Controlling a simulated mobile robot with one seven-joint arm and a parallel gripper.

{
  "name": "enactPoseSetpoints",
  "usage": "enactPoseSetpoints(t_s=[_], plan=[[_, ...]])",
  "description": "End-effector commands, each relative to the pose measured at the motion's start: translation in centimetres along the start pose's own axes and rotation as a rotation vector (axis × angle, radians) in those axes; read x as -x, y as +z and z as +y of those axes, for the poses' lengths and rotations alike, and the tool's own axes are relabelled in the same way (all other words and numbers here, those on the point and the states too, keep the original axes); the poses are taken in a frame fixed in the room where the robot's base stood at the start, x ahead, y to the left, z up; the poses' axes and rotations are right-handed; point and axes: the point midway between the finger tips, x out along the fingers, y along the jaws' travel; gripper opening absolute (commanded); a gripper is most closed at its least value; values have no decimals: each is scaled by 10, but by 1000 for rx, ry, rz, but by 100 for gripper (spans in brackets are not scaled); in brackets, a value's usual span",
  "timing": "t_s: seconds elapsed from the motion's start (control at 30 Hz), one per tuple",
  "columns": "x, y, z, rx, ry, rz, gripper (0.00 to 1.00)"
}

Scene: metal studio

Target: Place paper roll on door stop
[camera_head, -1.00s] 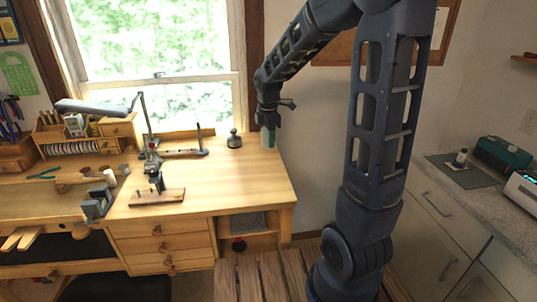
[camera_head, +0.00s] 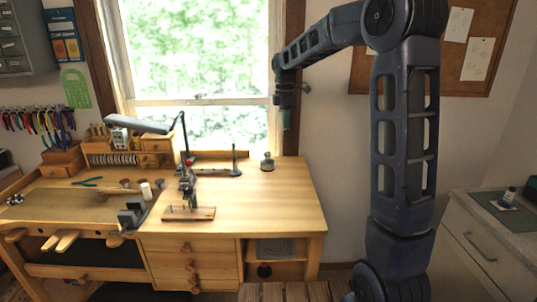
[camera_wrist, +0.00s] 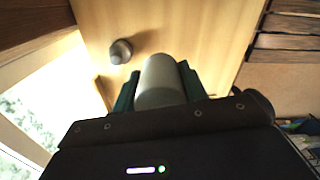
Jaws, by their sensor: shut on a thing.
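My gripper (camera_head: 286,120) is raised above the back right part of the wooden desk. In the wrist view its dark green fingers are closed on the sides of a pale, whitish cylinder, the paper roll (camera_wrist: 161,82). The roll is hard to make out in the head view. The door stop (camera_head: 267,162), a small grey knobbed piece, stands upright on the desk near its back right corner. It lies below and slightly left of my gripper in the head view. In the wrist view the door stop (camera_wrist: 121,51) shows left of the roll, apart from it.
The desk (camera_head: 285,205) is bare around the door stop. A dark stand with an upright post (camera_head: 234,162) is to its left. A small press on a wooden base (camera_head: 190,212), a lamp (camera_head: 135,124) and a white cylinder (camera_head: 146,191) are farther left. A window is behind.

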Motion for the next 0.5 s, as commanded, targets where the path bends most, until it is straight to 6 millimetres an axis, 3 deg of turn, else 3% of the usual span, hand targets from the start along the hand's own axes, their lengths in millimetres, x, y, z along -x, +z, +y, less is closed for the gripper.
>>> enactPoseSetpoints(t_s=[0.1,0.3,0.5], plan=[[10,-9,37,0,1,1,18],[23,-21,91,-8,1,4,18],[31,-29,126,-15,-1,6,18]])
